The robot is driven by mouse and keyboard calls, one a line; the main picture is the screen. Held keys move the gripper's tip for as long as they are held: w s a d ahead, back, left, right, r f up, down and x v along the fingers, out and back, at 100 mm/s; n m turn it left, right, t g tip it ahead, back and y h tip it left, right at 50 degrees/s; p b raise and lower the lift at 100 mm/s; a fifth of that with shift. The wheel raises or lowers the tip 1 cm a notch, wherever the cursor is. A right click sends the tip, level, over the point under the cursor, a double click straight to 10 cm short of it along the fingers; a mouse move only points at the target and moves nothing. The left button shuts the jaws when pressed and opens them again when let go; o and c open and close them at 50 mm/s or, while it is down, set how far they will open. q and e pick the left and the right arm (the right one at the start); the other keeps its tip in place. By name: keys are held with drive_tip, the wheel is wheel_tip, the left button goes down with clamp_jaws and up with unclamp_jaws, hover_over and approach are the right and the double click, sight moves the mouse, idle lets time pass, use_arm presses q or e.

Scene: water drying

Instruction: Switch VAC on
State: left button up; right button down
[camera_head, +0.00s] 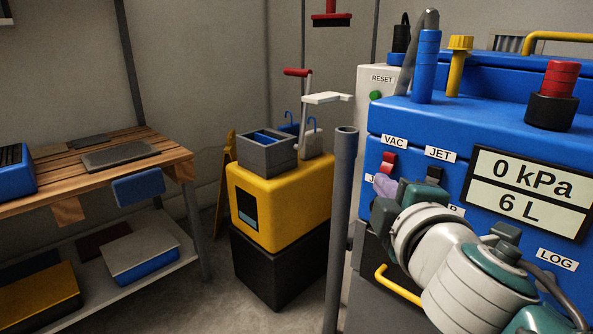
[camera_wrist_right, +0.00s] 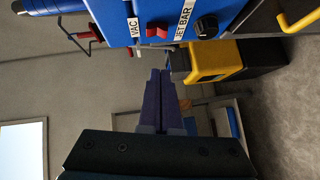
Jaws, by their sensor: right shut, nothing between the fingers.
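The VAC switch (camera_head: 388,162) is a small red lever under the VAC label on the blue machine's front panel (camera_head: 470,120). The red switch (camera_wrist_right: 157,30) also shows in the right wrist view, between the VAC label and the JET BAR label. I cannot tell its position for sure. My right gripper (camera_head: 385,186) has purple fingers just below the switch in the head view and partly covers a label there. In the wrist view the fingers (camera_wrist_right: 158,72) are together, empty, and look apart from the switch. My left gripper is not in view.
A black JET switch (camera_head: 433,175) sits right of VAC. The display (camera_head: 528,190) reads 0 kPa, 6 L. A grey post (camera_head: 343,220) stands left of the machine. A black knob (camera_wrist_right: 206,26) is below JET BAR. A yellow cart (camera_head: 280,205) and wooden bench (camera_head: 100,165) stand left.

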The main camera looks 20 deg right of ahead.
sight(380, 167)
drive_tip(key=w+d, duration=0.1)
drive_tip(key=w, duration=0.1)
drive_tip(key=w+d+f+b, duration=0.1)
drive_tip(key=d, duration=0.1)
drive_tip(key=w+d, duration=0.2)
drive_tip(key=shift+w+d+f, duration=0.15)
drive_tip(key=shift+w+f, duration=0.15)
